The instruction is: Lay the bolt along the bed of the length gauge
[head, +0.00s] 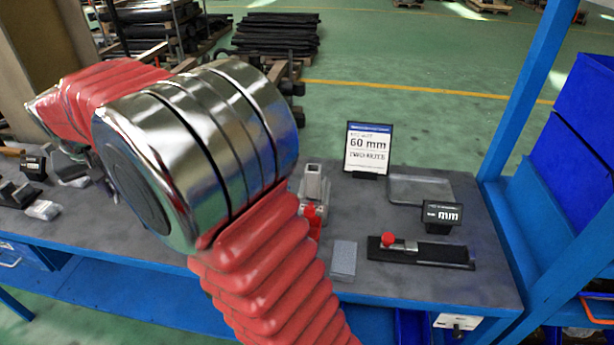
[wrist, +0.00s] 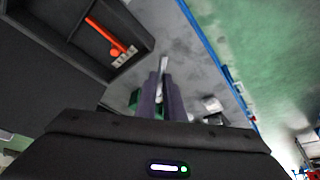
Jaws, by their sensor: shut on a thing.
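The length gauge (head: 420,252) lies at the right of the bench in the head view. It has a long dark bed, a red knob at its left end and a small black "mm" display (head: 442,214) behind it. My gripper (wrist: 161,88) shows in the wrist view with its two dark fingers close together. It is shut on a thin pale metal piece, which looks like the bolt (wrist: 163,64) and sticks out past the fingertips.
A "60 mm" sign (head: 367,148) and a shallow grey tray (head: 420,188) stand behind the gauge. A grey block (head: 343,260) and a red-and-metal device (head: 312,195) are left of it. The wrist view shows a dark open box (wrist: 72,52) holding an orange-red thing.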

